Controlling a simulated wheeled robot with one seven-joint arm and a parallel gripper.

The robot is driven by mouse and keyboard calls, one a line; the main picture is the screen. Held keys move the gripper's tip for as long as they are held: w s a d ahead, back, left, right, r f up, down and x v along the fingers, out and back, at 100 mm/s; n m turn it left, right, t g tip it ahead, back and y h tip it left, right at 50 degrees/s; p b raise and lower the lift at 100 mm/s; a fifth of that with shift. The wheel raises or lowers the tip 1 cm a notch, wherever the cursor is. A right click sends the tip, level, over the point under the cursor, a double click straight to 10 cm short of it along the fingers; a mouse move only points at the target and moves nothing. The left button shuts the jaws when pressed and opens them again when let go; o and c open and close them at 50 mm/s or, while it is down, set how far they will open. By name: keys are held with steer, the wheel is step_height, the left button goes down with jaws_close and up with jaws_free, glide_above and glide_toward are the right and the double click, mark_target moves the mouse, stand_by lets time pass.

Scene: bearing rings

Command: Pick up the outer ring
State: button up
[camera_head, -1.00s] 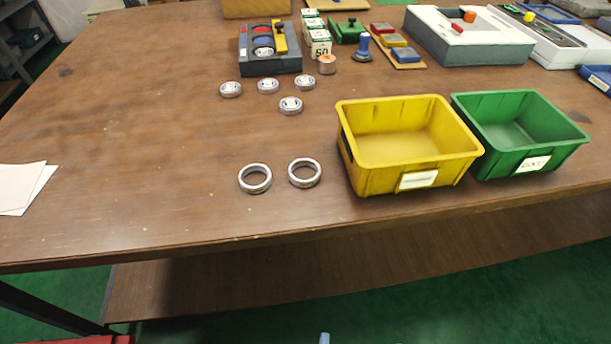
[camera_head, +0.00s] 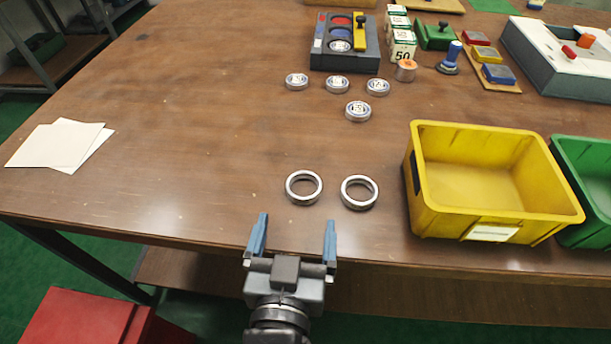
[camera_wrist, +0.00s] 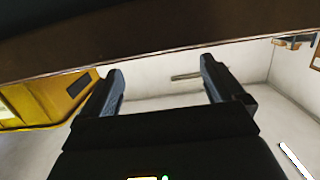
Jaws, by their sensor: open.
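Two plain silver rings with open centres lie flat on the brown table near its front edge in the head view: a left ring (camera_head: 304,201) and a right ring (camera_head: 359,205). I cannot tell from their look alone which is the outer ring of the task. My gripper (camera_head: 292,226) is open and empty, its two blue fingers pointing toward the rings. It is at the table's front edge, nearer to me than both rings and touching neither. The wrist view shows the fingers (camera_wrist: 160,82) spread apart with nothing between them, and no ring there.
A yellow bin (camera_head: 416,215) stands right of the rings, with a green bin (camera_head: 598,190) beyond it. Several smaller bearings (camera_head: 358,121) lie farther back, before a grey fixture (camera_head: 350,64). Papers (camera_head: 45,147) lie at left. The table (camera_head: 190,170) left of the rings is clear.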

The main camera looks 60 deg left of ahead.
mark_target(303, 192)
steer(key=shift+x, duration=4)
steer(key=shift+c, duration=0.2)
steer(key=c, duration=1.2)
steer(key=shift+o, duration=0.2)
steer(key=shift+r, duration=0.1)
